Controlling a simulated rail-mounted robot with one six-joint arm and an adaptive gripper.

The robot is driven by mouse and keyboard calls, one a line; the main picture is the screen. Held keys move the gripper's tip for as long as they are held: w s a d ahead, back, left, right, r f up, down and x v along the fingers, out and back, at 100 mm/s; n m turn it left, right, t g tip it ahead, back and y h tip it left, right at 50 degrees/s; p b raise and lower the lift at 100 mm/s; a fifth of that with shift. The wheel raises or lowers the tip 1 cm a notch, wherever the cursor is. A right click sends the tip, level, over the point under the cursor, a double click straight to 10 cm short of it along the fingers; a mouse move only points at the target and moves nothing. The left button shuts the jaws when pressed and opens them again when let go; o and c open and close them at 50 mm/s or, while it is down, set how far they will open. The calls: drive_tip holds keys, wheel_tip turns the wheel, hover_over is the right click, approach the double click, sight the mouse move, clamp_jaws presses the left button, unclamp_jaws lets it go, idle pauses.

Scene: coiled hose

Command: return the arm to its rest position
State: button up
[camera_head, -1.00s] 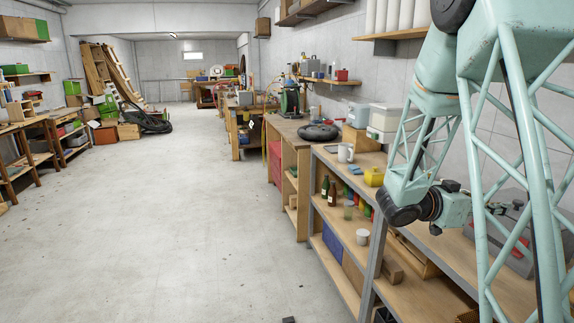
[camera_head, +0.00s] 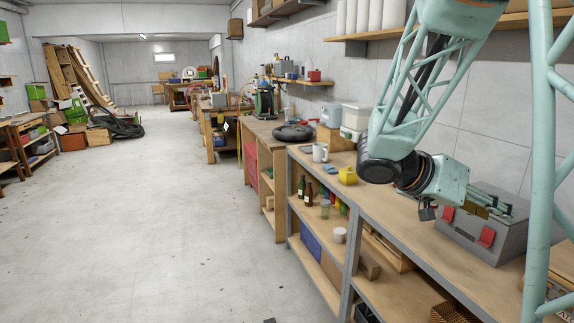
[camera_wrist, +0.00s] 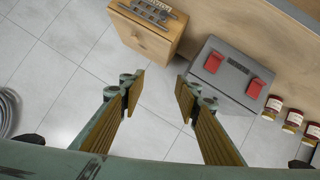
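My gripper (camera_head: 494,208) is at the right of the head view, above the wooden bench and in front of the grey toolbox (camera_head: 480,240). In the wrist view my gripper (camera_wrist: 160,92) has its two fingers wide apart, with only tiled wall or floor showing between them. It holds nothing. The toolbox with red latches (camera_wrist: 232,75) shows beyond the right finger, apart from it. My arm is bent, with its forearm hanging down over the bench.
A black coil (camera_head: 294,133) lies on the far bench. A white mug (camera_head: 320,152) and a yellow object (camera_head: 347,176) stand on the near bench. Jars (camera_wrist: 292,120) show at right in the wrist view. The floor (camera_head: 150,220) to the left is clear.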

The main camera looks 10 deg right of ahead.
drive_tip(key=s+a+n+t+y, duration=0.1)
drive_tip(key=s+a+n+y, duration=0.3)
drive_tip(key=s+a, duration=0.3)
drive_tip(key=s+a+n+t+y, duration=0.2)
drive_tip(key=s+a+n+y, duration=0.2)
drive_tip(key=a, duration=1.3)
drive_tip(key=s+a+r+n+t+y, duration=0.1)
drive_tip(key=s+a+n+y, duration=0.3)
drive_tip(key=s+a, duration=0.7)
drive_tip(key=shift+a+n+t+y, duration=0.4)
drive_tip(key=shift+a+n+t, duration=0.2)
drive_tip(key=shift+a+n, duration=0.25)
drive_tip(key=shift+r, duration=0.1)
